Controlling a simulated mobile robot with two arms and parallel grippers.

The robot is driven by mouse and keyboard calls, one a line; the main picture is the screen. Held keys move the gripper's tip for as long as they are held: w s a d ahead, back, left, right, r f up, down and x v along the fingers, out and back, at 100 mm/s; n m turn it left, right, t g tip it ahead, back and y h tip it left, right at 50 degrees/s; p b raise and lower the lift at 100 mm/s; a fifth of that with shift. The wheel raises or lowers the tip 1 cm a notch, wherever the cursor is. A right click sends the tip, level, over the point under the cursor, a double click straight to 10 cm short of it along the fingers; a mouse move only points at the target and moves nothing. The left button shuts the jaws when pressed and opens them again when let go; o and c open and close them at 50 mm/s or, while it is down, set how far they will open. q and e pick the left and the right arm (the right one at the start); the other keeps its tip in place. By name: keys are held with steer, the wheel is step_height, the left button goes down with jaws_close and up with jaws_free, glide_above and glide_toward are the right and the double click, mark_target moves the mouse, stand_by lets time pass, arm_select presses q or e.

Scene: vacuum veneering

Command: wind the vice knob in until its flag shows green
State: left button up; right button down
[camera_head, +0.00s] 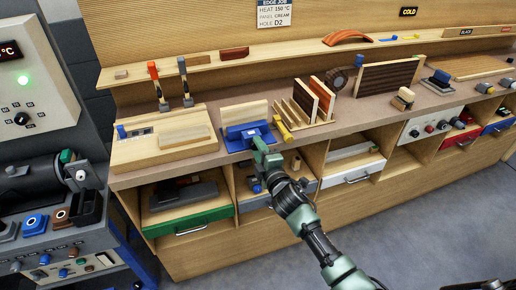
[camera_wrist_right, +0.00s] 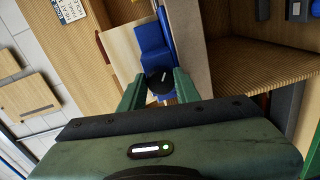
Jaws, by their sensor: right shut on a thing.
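The blue vice (camera_head: 240,139) stands at the front edge of the workbench, with a pale wooden panel (camera_head: 244,112) upright in its jaws. My right gripper (camera_head: 259,144) reaches up to the front of the vice from below right. In the right wrist view, the dark round vice knob (camera_wrist_right: 160,84) sits between the two green fingers, which are shut on it. The blue vice body (camera_wrist_right: 152,48) and pale panel (camera_wrist_right: 120,54) show beyond it. I cannot make out the flag or its colour. My left gripper is not in view.
A wooden board (camera_head: 165,142) lies left of the vice. A yellow clamp (camera_head: 283,131) and a rack of upright panels (camera_head: 310,103) stand close on its right. Open cubbies and drawers, one green-fronted (camera_head: 188,220), lie below the bench top. The floor (camera_head: 375,235) in front is clear.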

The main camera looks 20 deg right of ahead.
steer(key=m, duration=0.6)
steer(key=shift+f+y, duration=0.25)
steer(key=shift+y, duration=0.05)
steer(key=shift+m, duration=0.3)
steer(key=c, duration=1)
jaws_free()
steer(key=shift+r, duration=0.1)
steer(key=shift+s, duration=0.1)
steer(key=s, duration=0.7)
steer(key=shift+s+d+r, duration=0.15)
steer(key=shift+s+d, duration=0.2)
